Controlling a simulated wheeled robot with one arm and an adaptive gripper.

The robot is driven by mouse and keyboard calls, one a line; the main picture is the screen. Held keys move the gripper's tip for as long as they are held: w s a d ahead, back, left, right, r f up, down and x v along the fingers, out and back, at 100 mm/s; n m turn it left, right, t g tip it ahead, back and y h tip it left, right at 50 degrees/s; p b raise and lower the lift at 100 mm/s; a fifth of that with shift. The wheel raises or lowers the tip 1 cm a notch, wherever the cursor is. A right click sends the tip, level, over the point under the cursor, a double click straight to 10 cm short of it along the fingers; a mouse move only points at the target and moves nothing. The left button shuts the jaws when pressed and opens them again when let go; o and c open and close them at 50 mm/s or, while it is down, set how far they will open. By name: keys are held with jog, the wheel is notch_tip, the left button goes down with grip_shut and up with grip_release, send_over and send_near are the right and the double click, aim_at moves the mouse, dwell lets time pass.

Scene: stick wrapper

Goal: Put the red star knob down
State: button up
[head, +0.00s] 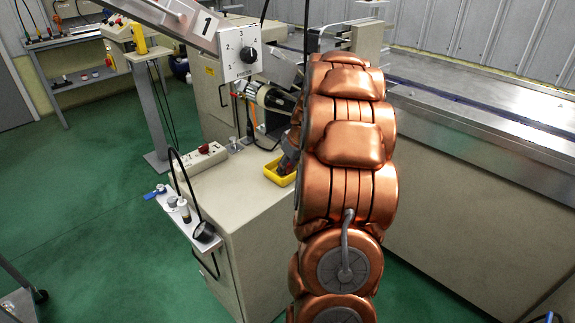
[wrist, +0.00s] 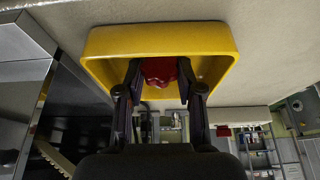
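The red star knob (wrist: 159,71) shows in the wrist view between my two fingertips, inside the outline of a yellow tray (wrist: 105,42). My gripper (wrist: 160,68) has a finger on each side of the knob, and both look to be touching it. Whether the knob rests on the tray floor cannot be told. In the head view the yellow tray (head: 271,176) sits on top of the beige cabinet, beside my copper arm. My gripper (head: 289,158) is mostly hidden behind the arm there, and the knob cannot be made out.
The cabinet top (head: 225,180) also holds a white power strip (head: 193,158) with a red switch. A control panel with a rotary dial (head: 248,54) hangs above. A long metal machine bed (head: 470,110) stands at right.

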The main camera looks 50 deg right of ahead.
jog(key=o, duration=0.4)
